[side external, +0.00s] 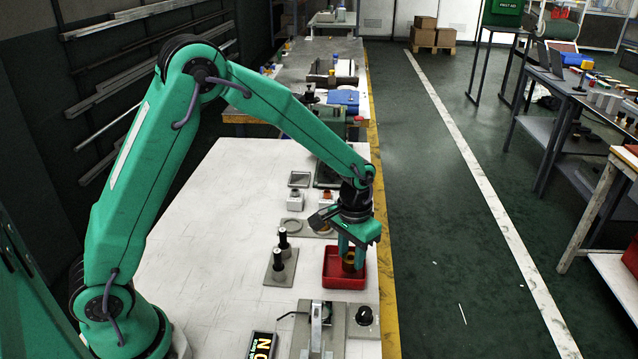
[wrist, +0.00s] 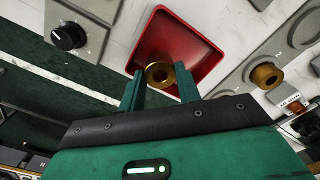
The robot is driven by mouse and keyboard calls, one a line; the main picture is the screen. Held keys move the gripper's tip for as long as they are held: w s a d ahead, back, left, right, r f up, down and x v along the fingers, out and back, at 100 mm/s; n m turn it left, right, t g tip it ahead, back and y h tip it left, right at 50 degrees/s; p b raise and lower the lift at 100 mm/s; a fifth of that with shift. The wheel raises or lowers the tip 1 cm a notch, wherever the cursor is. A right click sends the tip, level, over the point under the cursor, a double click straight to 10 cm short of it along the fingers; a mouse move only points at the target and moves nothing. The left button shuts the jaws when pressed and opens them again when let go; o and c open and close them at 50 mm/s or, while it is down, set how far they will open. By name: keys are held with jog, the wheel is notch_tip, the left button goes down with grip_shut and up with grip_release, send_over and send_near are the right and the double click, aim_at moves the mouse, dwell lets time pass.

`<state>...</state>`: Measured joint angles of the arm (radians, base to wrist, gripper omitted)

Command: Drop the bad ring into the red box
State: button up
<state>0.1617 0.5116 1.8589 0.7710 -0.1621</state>
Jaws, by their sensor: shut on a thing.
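My gripper (side external: 349,256) is shut on a brass ring (wrist: 160,74), which sits between the two fingertips in the wrist view. The ring also shows in the side view (side external: 348,265). The red box (side external: 344,283) is an open, shallow tray near the right edge of the white table. The gripper points down, with the ring over the box's opening. The exact height of the ring above the box floor cannot be told. In the wrist view the box (wrist: 201,24) lies behind the ring, and its floor looks empty where visible.
A grey fixture (side external: 318,328) and a black knob (side external: 364,316) are in front. Another brass ring (wrist: 266,75) sits on a grey plate.

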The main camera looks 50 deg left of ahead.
jog(key=o, duration=1.2)
notch_tip(320, 180, up, 8)
jog(key=shift+f, duration=0.1)
